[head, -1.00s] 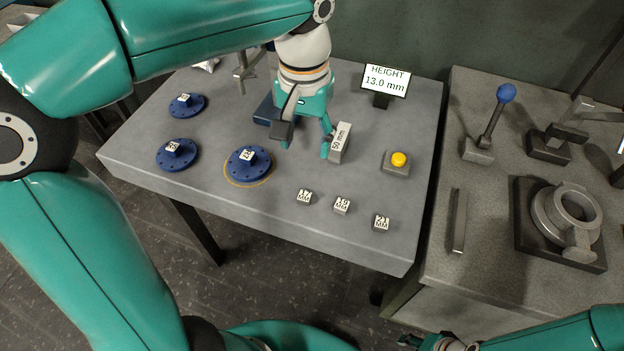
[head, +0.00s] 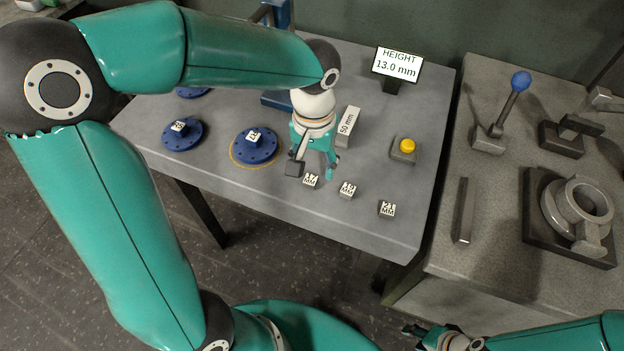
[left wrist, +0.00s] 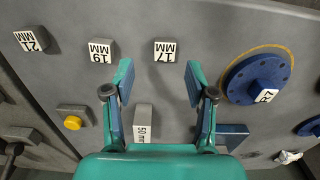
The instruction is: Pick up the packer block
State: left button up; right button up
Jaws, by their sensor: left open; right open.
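Several small grey blocks with white labels lie in a row on the table: a 17 MM block (head: 311,181), a 19 MM block (head: 347,191) and a 21 MM block (head: 387,209). The pictures do not show which is called the packer block. My left gripper (head: 314,170) is open and empty, pointing down close behind the 17 MM block. In the left wrist view that block (left wrist: 165,52) lies just beyond the gap between the fingertips (left wrist: 160,72), apart from them. My right gripper (head: 428,336) is open at the bottom edge, far from the blocks.
A 50 mm block (head: 347,126) stands just behind my left gripper. Blue flanges (head: 255,146) lie to the left. A yellow button (head: 407,146) and a height display reading 13.0 mm (head: 397,64) are to the right. A second bench (head: 455,270) holds a valve casting (head: 578,212).

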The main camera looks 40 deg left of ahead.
aim_at(311, 177)
pick_arm(q)
jog(key=f, duration=0.4)
jog(key=shift+a+f, duration=0.15)
jog(key=shift+a, duration=0.15)
grip_shut()
